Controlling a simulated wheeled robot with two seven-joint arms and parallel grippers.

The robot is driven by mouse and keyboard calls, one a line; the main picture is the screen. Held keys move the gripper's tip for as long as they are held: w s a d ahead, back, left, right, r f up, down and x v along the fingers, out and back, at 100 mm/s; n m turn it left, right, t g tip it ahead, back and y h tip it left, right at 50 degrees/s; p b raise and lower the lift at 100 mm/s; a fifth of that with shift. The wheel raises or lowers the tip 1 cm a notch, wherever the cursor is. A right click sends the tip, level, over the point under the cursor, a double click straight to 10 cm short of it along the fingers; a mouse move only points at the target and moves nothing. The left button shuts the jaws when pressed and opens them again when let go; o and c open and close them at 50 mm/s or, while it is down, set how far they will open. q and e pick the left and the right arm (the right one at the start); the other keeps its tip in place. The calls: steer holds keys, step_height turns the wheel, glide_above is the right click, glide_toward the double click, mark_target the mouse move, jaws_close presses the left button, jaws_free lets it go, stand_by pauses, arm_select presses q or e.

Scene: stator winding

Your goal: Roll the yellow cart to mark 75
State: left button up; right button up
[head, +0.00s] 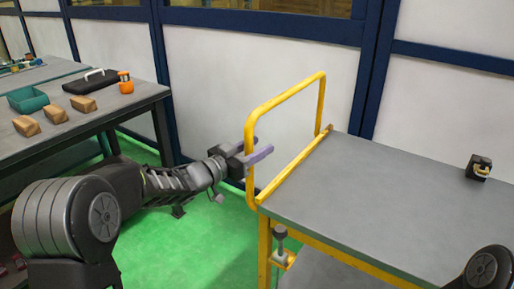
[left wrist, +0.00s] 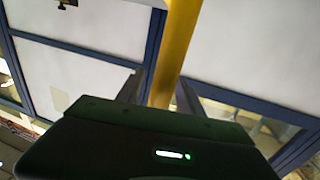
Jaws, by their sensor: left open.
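The yellow cart has a grey top (head: 400,200) and a yellow tube push handle (head: 286,98) rising at its left end. My left gripper (head: 263,148) is at the near upright of that handle, with its fingers open. In the left wrist view the yellow bar (left wrist: 175,50) runs between the two dark fingers (left wrist: 158,92); I cannot tell whether either finger touches it. My right gripper is out of view; only a part of my right arm shows at the lower right. No mark 75 is visible.
A dark workbench (head: 75,122) at the left carries a green bin (head: 27,99), a black case (head: 90,81), an orange container (head: 125,83) and wooden blocks (head: 82,103). A small black and brass item (head: 479,167) sits on the cart top. Green floor (head: 200,240) is clear between bench and cart. White-panelled walls stand behind.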

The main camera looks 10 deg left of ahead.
arm_select(q)
jaws_close()
stand_by(0.4)
stand_by(1.0)
